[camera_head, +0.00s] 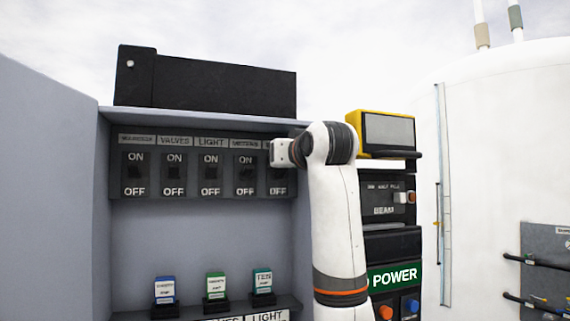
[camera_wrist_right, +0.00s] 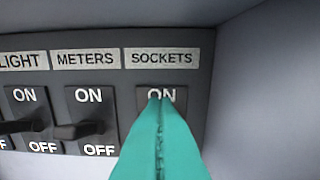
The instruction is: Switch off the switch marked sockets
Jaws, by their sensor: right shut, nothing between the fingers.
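The sockets switch (camera_wrist_right: 181,96) is at the right end of the panel in the right wrist view, under the label SOCKETS (camera_wrist_right: 161,58). My right gripper (camera_wrist_right: 161,99) is shut and empty, its teal fingers in front of that switch. The tips overlap the word ON; the lever and OFF mark are hidden behind the fingers, so the lever position and any contact cannot be told. In the head view my right arm crosses the right end of the switch panel (camera_head: 119,192) and covers most of this switch. My left gripper is not in view.
The meters switch (camera_wrist_right: 82,128) is just left of the fingers, with the light switch (camera_wrist_right: 22,125) beyond it. A cabinet side wall (camera_wrist_right: 262,95) stands close on the right. Below the panel, several small labelled blocks (camera_head: 166,290) stand on a shelf.

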